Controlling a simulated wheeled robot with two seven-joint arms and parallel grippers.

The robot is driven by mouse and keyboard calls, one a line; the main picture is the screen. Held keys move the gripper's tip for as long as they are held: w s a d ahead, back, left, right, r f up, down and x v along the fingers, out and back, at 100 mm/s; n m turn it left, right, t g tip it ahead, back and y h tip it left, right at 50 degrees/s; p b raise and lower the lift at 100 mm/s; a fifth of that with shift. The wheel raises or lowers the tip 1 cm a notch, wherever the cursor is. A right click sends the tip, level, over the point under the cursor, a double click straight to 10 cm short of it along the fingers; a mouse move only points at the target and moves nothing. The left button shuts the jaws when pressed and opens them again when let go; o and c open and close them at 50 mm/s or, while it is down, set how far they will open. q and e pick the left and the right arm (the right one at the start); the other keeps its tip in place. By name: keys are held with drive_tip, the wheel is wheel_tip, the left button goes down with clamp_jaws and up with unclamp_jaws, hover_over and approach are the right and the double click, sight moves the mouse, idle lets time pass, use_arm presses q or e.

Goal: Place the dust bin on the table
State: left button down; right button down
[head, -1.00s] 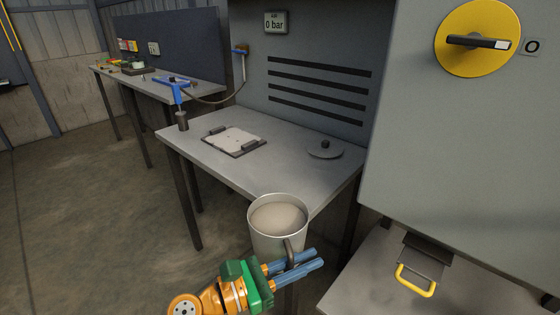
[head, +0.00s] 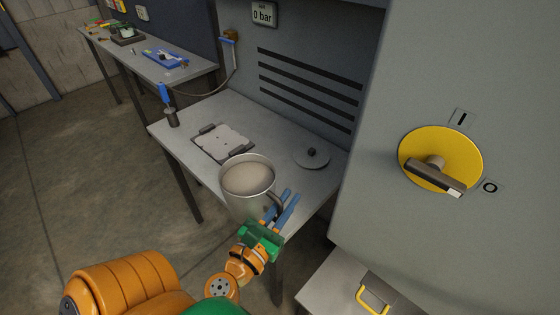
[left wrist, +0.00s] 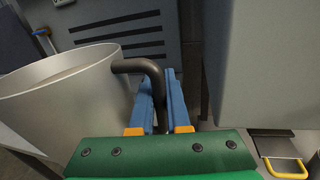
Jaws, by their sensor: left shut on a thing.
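The dust bin (head: 243,200) is a light grey metal mug-like bin with a side handle and pale contents. My left gripper (head: 281,207) is shut on its handle and holds it upright at the front edge of the grey table (head: 285,205). Whether its base touches the tabletop cannot be told. In the left wrist view the bin (left wrist: 65,100) stands left of the blue fingers (left wrist: 160,103), with the dark handle between them. My right gripper is not in view.
On the table lie a flat plate with clamps (head: 223,143), a round grey lid with a knob (head: 312,157) and a blue-handled tool in a holder (head: 170,115). A grey cabinet with a yellow rotary switch (head: 440,158) stands at the right.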

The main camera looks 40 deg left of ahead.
use_arm(q)
drive_tip(key=w+a+f+b, duration=0.2)
drive_tip(key=w+f+b, duration=0.1)
drive_tip(key=f, duration=0.1)
drive_tip(key=w+a+f+b, duration=0.3)
drive_tip(key=w+f, duration=0.1)
drive_tip(key=w+a+f+b, duration=0.2)
drive_tip(key=w+a+f, duration=0.1)
drive_tip(key=w+f, duration=0.1)
drive_tip(key=shift+f+b, duration=0.4)
drive_tip(key=shift+f, duration=0.1)
drive_tip(key=shift+d+r, duration=0.1)
drive_tip(key=c, duration=1.3)
unclamp_jaws()
drive_tip(key=o, duration=0.4)
